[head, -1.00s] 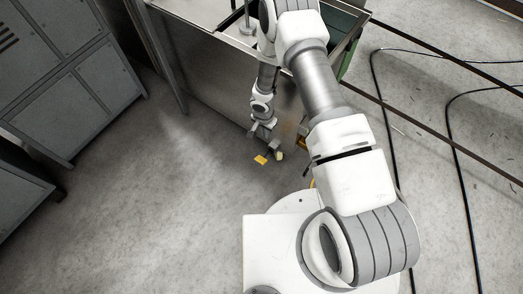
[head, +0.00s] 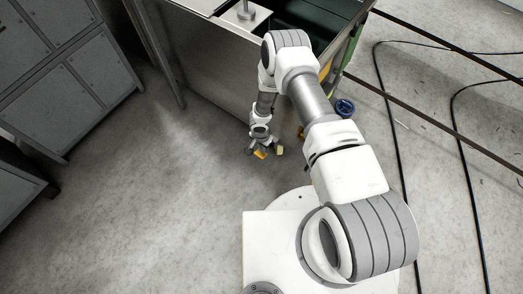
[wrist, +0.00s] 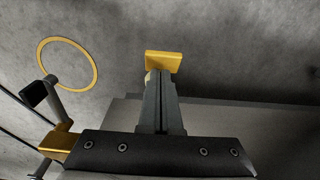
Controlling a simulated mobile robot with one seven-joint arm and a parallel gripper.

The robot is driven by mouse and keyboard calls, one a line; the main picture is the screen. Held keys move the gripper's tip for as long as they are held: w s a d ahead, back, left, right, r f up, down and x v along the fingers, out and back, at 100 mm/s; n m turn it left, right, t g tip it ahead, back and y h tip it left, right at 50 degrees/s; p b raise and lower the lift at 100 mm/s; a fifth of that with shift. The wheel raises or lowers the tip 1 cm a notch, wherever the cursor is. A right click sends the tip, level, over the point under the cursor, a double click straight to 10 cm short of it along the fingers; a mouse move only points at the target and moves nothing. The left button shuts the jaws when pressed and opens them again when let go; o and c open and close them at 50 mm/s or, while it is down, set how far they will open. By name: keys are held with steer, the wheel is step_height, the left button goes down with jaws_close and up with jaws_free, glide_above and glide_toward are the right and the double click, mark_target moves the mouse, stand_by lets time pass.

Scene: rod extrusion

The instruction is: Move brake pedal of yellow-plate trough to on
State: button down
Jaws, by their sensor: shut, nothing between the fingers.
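My gripper (head: 263,150) reaches down low beside the trough's front. In the wrist view its dark fingers (wrist: 158,80) are together and empty. The pad's lever is hidden behind the fingers.
Another yellow part (wrist: 60,140) with a dark rod shows at left in the wrist view, near a yellow ring (wrist: 67,64). A blue wheel (head: 345,107) is right of the trough. Grey cabinets (head: 60,70) stand left; cables (head: 395,150) run right. Floor between is clear.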

steer(key=shift+s+a+f, duration=0.1)
steer(key=shift+s+f, duration=0.05)
steer(key=shift+f, duration=0.15)
steer(key=shift+s+f, duration=0.1)
